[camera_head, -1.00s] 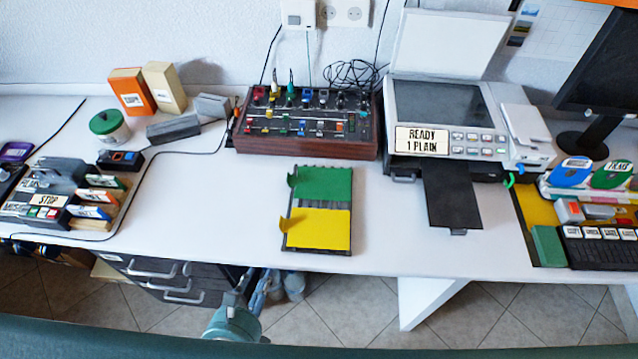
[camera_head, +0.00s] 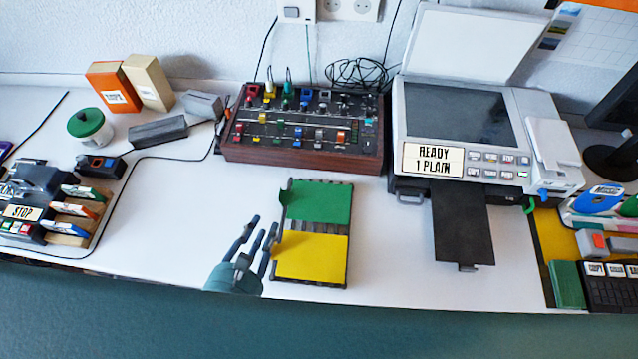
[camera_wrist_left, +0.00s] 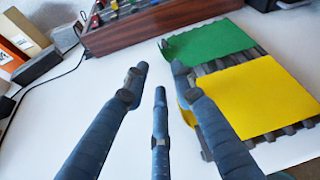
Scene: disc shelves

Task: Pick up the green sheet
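The green sheet (camera_head: 321,201) lies on the far half of a dark ribbed tray (camera_head: 345,263), with a small raised tab at its left edge. It also shows at the upper right of the left wrist view (camera_wrist_left: 212,42). A yellow sheet (camera_head: 312,256) lies on the near half of the tray, its tab also at the left. My left gripper (camera_head: 258,232) is open and empty, just left of the tray beside the yellow sheet. In the left wrist view its fingers (camera_wrist_left: 158,80) are spread, and the right one overlaps the yellow sheet's left edge. My right gripper is not in view.
A mixer with coloured knobs (camera_head: 300,152) stands behind the tray. A printer (camera_head: 470,115) with a black output tray (camera_head: 462,225) is to the right. A label device (camera_head: 40,190) and green-lidded jar (camera_head: 90,125) are at left. White desk is clear left of my gripper.

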